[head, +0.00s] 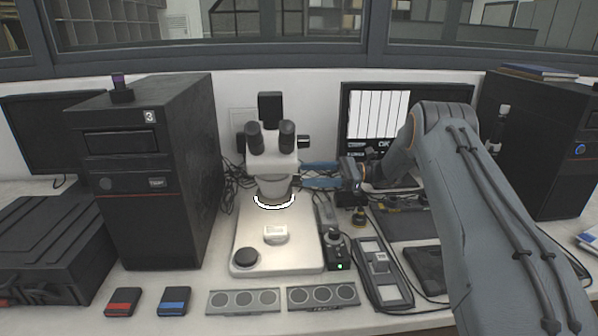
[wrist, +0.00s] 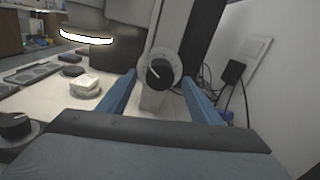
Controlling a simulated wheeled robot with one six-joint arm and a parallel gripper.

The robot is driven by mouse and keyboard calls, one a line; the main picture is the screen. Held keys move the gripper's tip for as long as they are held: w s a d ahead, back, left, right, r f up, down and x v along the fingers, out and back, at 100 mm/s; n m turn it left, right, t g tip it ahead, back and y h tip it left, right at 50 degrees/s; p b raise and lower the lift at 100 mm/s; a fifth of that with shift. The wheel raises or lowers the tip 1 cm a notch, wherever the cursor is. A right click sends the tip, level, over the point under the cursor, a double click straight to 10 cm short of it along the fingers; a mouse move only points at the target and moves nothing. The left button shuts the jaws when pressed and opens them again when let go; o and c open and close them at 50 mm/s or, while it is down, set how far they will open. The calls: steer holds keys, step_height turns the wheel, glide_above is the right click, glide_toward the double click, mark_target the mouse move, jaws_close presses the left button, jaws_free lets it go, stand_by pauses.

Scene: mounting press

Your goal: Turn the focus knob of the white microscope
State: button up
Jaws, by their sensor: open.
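The white microscope (head: 283,160) stands upright on its pale base plate (head: 250,230), with black eyepieces and a lit ring under its head. In the wrist view, its focus knob (wrist: 159,73) is black with a white pointer line, in front of a pale round disc. My gripper (head: 304,174) reaches in from the right with its blue fingers pointing at the microscope's right side. In the wrist view, my gripper (wrist: 158,78) is open, one finger on each side of the knob. Contact with the knob cannot be told. The focus knob is not clear in the head view.
A black computer tower (head: 150,170) stands left of the microscope, and a monitor (head: 375,120) stands behind my arm. A small control box (head: 338,248) with a green light is right of the base plate. Two grey panels (head: 245,301) lie in front. Cables hang behind the microscope.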

mark_target(298, 175)
steer(key=shift+a+p, duration=0.7)
steer(key=shift+a, duration=1.5)
steer(key=shift+c, duration=0.3)
steer(key=c, duration=1)
steer(key=shift+n+b, duration=0.8)
